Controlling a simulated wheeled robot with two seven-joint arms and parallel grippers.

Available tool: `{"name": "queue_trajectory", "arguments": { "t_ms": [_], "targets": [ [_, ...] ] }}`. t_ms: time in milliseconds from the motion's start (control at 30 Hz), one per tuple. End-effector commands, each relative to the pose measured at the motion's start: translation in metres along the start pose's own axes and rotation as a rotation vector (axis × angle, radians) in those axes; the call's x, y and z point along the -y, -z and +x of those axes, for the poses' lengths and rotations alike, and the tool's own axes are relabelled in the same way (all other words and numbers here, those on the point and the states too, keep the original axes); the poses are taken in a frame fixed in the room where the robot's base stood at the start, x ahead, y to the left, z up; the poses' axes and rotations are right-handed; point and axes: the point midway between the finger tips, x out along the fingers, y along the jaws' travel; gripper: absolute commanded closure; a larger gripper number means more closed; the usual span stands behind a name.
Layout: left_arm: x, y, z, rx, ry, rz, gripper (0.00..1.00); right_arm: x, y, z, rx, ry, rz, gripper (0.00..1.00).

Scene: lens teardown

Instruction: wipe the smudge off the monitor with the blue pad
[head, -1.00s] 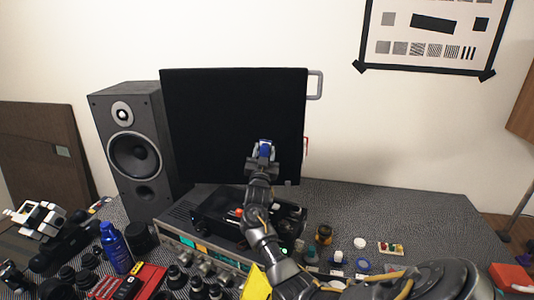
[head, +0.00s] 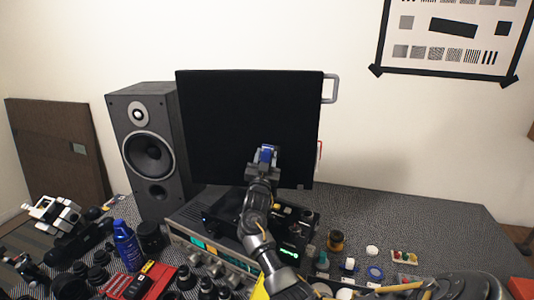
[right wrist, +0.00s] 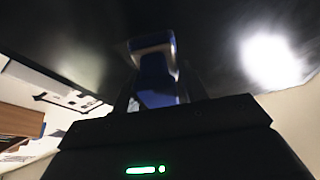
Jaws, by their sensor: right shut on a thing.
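The monitor (head: 235,115) is a large black screen standing upright at the back of the bench. My right gripper (head: 264,161) is in front of its lower part, right of its middle. It is shut on the blue pad (head: 267,153). In the right wrist view, the blue pad (right wrist: 157,82) with its pale upper edge is between the fingers, close against the dark screen. Whether it touches the screen is hard to tell. I cannot make out the smudge; a bright glare spot shows on the screen in the right wrist view. My left gripper is not in view.
A grey speaker (head: 146,150) stands left of the monitor. A lit instrument (head: 210,250) sits below the screen under my right arm. A blue bottle (head: 126,245) and several dark lens parts crowd the front left. Small parts lie right of the arm; the back right is clear.

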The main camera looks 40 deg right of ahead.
Motion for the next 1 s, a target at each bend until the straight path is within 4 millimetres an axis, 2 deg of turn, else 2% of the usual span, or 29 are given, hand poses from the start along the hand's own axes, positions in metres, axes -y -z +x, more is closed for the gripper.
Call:
{"name": "queue_trajectory", "arguments": {
  "t_ms": [33, 400, 800, 1000],
  "targets": [
    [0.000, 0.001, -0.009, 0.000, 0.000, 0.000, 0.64, 0.001, 0.006, -0.004, 0.000, 0.000, 0.000, 0.75],
    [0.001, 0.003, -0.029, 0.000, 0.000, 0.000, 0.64, 0.000, 0.018, -0.036, 0.000, 0.000, 0.001, 0.75],
    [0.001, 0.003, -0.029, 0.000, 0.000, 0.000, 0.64, 0.000, 0.018, -0.040, -0.001, -0.001, 0.000, 0.75],
    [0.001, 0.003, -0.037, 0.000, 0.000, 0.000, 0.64, 0.000, 0.024, -0.049, -0.001, 0.000, 0.000, 0.75]
  ]
}}
